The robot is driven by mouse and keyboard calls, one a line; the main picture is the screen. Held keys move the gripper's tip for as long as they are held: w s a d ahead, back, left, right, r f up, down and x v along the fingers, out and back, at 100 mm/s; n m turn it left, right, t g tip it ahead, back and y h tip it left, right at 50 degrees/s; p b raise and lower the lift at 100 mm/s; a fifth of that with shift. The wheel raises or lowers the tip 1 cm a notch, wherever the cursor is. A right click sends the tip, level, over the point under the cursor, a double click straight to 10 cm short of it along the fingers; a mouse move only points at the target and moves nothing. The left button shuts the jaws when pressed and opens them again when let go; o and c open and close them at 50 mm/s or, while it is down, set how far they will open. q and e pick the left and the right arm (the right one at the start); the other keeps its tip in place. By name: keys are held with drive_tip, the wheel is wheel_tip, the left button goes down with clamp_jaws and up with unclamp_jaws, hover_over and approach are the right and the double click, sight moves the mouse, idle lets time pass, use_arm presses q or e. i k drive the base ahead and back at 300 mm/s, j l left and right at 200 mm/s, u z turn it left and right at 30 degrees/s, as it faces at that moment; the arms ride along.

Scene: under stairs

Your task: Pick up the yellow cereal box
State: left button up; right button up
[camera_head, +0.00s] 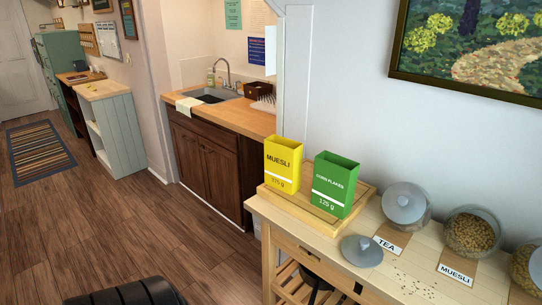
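The yellow cereal box (283,166), marked MUESLI, stands upright on a wooden board (296,208) at the left end of the light wooden table. Its top looks open. A green cereal box (335,185), marked CORN FLAKES, stands upright on the same board just to its right, with a narrow gap between them. Neither of my grippers is in view, and nothing is touching the yellow box.
Glass jars (406,205) labelled TEA and MUESLI stand right of the board. A loose grey lid (362,251) lies on the table (330,251), with crumbs nearby. A sink counter (243,117) stands behind on the left. The wooden floor (150,235) at left is mostly clear.

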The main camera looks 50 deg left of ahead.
sight(283, 156)
drive_tip(key=u, duration=1.55)
